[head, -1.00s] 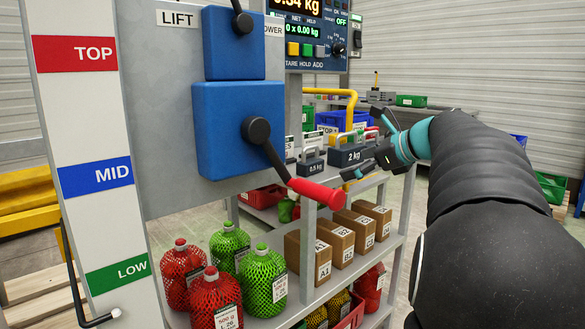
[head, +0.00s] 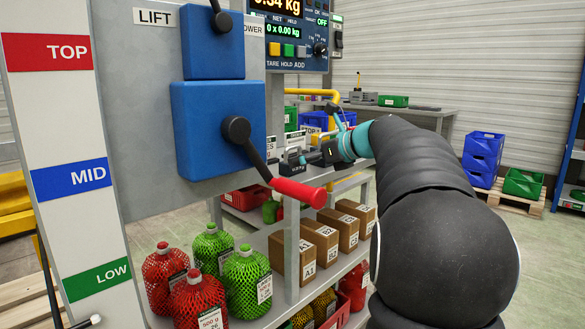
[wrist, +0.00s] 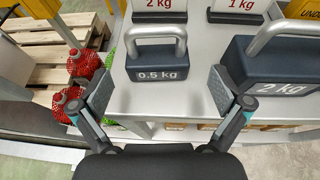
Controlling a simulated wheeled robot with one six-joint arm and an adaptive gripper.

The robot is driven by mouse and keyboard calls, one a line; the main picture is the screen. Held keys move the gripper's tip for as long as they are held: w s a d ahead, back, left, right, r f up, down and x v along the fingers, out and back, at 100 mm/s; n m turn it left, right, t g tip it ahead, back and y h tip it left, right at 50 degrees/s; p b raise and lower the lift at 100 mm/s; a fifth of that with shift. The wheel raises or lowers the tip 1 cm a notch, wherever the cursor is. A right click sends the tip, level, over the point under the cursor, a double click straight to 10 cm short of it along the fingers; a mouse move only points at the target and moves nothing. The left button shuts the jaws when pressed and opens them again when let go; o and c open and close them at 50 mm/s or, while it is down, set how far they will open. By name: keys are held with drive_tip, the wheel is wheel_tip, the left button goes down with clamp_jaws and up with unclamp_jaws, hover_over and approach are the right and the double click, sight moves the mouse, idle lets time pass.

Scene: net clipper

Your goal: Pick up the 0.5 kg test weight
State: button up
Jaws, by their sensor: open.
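The 0.5 kg test weight (wrist: 157,62) is a dark block with a light grey handle, standing upright on a grey shelf. In the wrist view it sits centrally, just beyond my gripper (wrist: 158,92). My fingers are spread wide on either side of its line, with nothing between the tips. The 0.5 kg weight also shows small in the head view (head: 291,163), beside my gripper (head: 325,154), which partly hides the weights.
A larger 2 kg weight (wrist: 283,78) stands close on the right, near my right finger. Label cards stand behind. A red-handled lever (head: 298,192) juts out in front of the shelf. Netted red and green bags (head: 245,278) and boxes (head: 318,244) are on the shelf below.

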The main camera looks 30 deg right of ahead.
drive_tip(key=x, duration=0.5)
drive_tip(key=shift+a+f, duration=0.15)
drive_tip(key=c, duration=1.6)
